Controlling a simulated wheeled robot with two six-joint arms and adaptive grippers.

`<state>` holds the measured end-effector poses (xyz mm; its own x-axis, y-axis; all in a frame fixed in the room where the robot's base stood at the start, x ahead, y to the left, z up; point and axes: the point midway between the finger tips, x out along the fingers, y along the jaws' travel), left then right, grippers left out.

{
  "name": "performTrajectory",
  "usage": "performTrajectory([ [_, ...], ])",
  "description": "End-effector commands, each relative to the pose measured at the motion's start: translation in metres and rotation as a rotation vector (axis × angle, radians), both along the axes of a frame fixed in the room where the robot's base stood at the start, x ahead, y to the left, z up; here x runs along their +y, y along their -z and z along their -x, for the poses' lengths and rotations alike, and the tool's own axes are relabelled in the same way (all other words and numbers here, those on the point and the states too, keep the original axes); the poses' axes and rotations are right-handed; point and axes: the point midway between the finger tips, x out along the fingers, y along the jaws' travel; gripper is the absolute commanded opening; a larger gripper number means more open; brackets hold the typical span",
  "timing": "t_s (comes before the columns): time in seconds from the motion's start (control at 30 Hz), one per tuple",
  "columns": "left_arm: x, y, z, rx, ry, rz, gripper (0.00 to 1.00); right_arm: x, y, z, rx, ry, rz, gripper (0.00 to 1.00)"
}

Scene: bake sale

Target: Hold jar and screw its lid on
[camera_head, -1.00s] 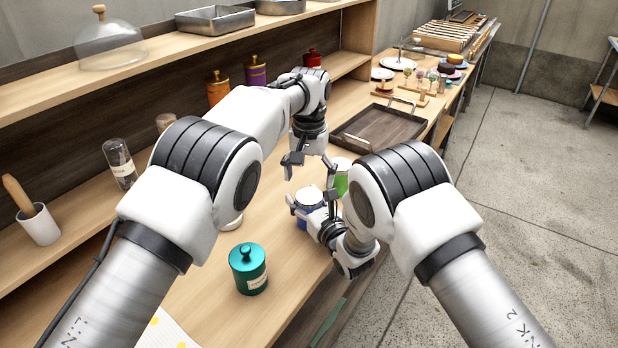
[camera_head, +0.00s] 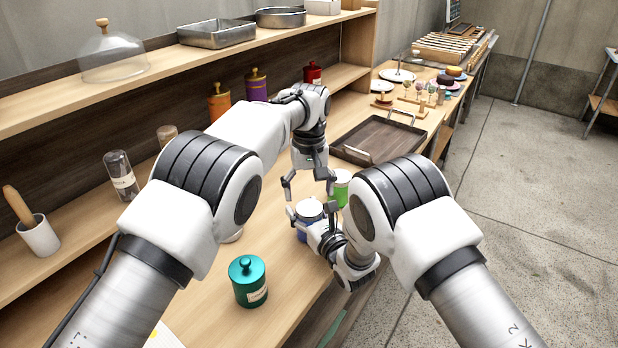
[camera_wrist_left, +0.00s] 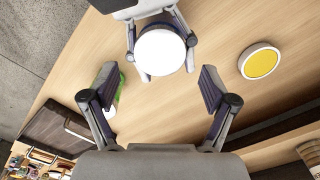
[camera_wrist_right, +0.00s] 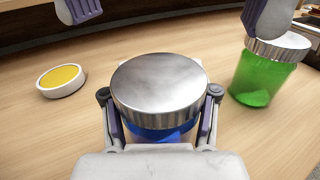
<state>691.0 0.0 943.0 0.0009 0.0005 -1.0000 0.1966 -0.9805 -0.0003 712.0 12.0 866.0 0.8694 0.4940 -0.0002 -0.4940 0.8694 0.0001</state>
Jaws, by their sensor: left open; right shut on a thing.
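A blue jar (camera_wrist_right: 160,134) stands on the table with a silver lid (camera_wrist_right: 158,88) on its top; how far the lid is screwed on cannot be told. The lid looks white from above in the left wrist view (camera_wrist_left: 160,52). My right gripper (camera_head: 308,222) is shut around the jar below the lid; its fingers show on both sides in the right wrist view. My left gripper (camera_head: 308,190) is open and empty, pointing down above the jar, its fingers apart in the left wrist view (camera_wrist_left: 158,95).
A green jar with a silver lid (camera_wrist_right: 264,72) stands close by. A round dish with yellow contents (camera_wrist_right: 62,80) lies on the other side. A teal canister (camera_head: 248,281) stands nearer the front. A dark wooden tray (camera_head: 378,140) lies farther back.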

Motion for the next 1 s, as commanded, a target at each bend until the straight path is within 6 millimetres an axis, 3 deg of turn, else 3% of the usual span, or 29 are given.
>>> performTrajectory([
  [0.23, 0.0, 0.035, 0.0, 0.0, 0.0, -0.001, 0.85, 0.0, 0.0, 0.0, -0.001, 0.0, 0.0, 0.0],
  [0.57, 0.0, 0.04, 0.0, -0.001, 0.0, 0.0, 0.85, 0.0, 0.0, 0.0, -0.001, 0.0, 0.0, 0.0],
  [0.73, 0.0, 0.039, 0.0, -0.001, 0.0, 0.0, 0.29, 0.0, 0.0, 0.0, -0.001, 0.0, 0.0, 0.0],
  [0.77, 0.0, 0.04, 0.0, -0.001, 0.0, 0.0, 0.23, 0.0, 0.0, 0.0, -0.001, 0.0, 0.0, 0.0],
  [1.0, 0.0, 0.04, 0.0, -0.001, 0.083, 0.0, 0.23, 0.0, -0.001, 0.0, -0.002, 0.0, 0.0, 0.0],
])
